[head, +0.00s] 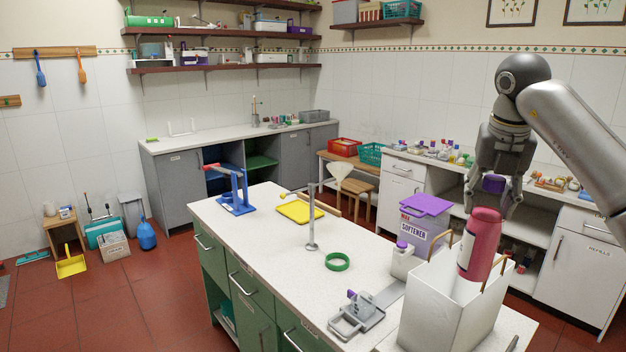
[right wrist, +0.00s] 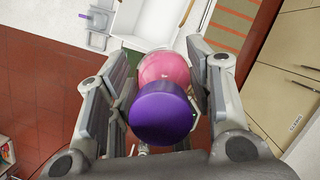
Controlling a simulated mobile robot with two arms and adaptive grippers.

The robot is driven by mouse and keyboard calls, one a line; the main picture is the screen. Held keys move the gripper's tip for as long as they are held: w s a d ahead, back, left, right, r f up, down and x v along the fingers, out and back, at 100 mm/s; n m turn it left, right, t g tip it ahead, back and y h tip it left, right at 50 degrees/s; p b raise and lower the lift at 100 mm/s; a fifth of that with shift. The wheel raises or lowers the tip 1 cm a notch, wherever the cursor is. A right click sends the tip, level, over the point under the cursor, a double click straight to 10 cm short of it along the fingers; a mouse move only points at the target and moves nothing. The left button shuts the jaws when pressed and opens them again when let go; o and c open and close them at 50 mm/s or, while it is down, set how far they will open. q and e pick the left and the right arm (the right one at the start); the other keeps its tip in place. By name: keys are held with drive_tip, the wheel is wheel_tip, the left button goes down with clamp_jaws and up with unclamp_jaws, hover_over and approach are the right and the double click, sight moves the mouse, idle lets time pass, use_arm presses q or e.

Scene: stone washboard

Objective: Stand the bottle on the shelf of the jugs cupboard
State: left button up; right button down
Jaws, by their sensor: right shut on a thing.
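A pink bottle (head: 482,240) with a purple cap (head: 493,184) hangs from my right gripper (head: 493,195), slightly tilted, with a pale label on its side. In the right wrist view the purple cap (right wrist: 160,112) and pink body (right wrist: 165,68) sit between the fingers, which are shut on the bottle's cap end. In the head view its lower end overlaps the opening of a white box (head: 440,305); I cannot tell whether it is inside or above it. No label reading jugs is legible. An open grey cupboard (head: 262,162) with blue and green shelves stands at the back. My left gripper is not in view.
White cabinets (head: 570,260) with a crowded top line the right wall.

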drive_tip(key=s+a+f+n+g+y, duration=0.2)
drive_tip(key=s+a+f+n, duration=0.3)
drive_tip(key=a+f+n, duration=0.45)
drive_tip(key=s+a+f+n+g+y, duration=0.1)
drive_tip(key=s+a+f+n+y, duration=0.45)
drive_tip(key=n, duration=0.75)
drive_tip(key=s+a+f+n+g+h, duration=0.25)
drive_tip(key=s+f+n, duration=0.35)
drive_tip(key=s+n, duration=0.35)
drive_tip(key=s+a+f+n+g+h, duration=0.1)
drive_tip(key=s+a+f+n+h, duration=0.4)
drive_tip(key=s+n, duration=0.4)
drive_tip(key=w+d+f+y, duration=0.1)
drive_tip(key=w+d+f, duration=0.15)
drive_tip(key=d, duration=0.75)
wheel_tip(320, 180, down, 9)
drive_tip(key=b, duration=0.9)
drive_tip(key=shift+w+a+m+b, duration=0.15)
drive_tip(key=shift+a+m+b, duration=0.1)
drive_tip(key=shift+m+b, duration=0.15)
drive_tip(key=shift+r, duration=0.1)
